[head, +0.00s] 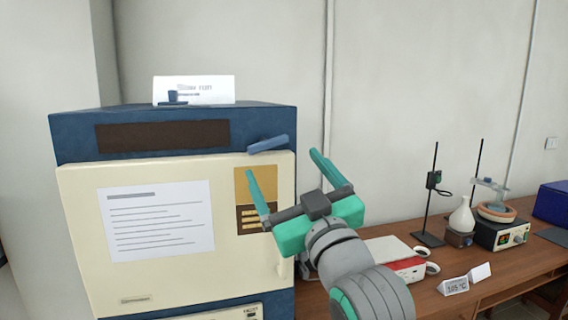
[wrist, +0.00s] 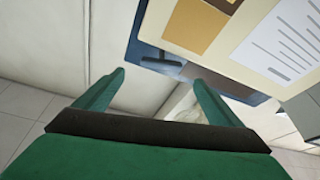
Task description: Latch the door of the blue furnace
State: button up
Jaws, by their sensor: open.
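The blue furnace (head: 180,115) stands at the left in the head view, with its cream door (head: 80,215) across the front. The door looks closed or nearly so; I cannot tell if a gap remains. A blue latch handle (head: 268,144) sits at the door's upper right corner, tilted slightly up to the right. It also shows in the wrist view as a blue-grey bar (wrist: 160,62).
A white card (head: 205,88) stands on the furnace top. A wooden bench (head: 400,230) at the right carries a red and white box (head: 405,268), stands, a flask (head: 461,216) and a hotplate (head: 503,235). The wall space above the bench is free.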

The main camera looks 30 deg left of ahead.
aim_at(269, 144)
jog(key=shift+s+d+r+m+h, duration=0.7)
jog(key=shift+s+d+r+h, duration=0.2)
jog(key=shift+s+r+h, duration=1.1)
jog(key=shift+g, duration=0.4)
jog(key=x, duration=1.1)
jog(key=shift+w+d+f, duration=0.15)
jog(key=shift+w+f, duration=0.2)
jog(key=c, duration=1.1)
jog(key=shift+o, duration=0.2)
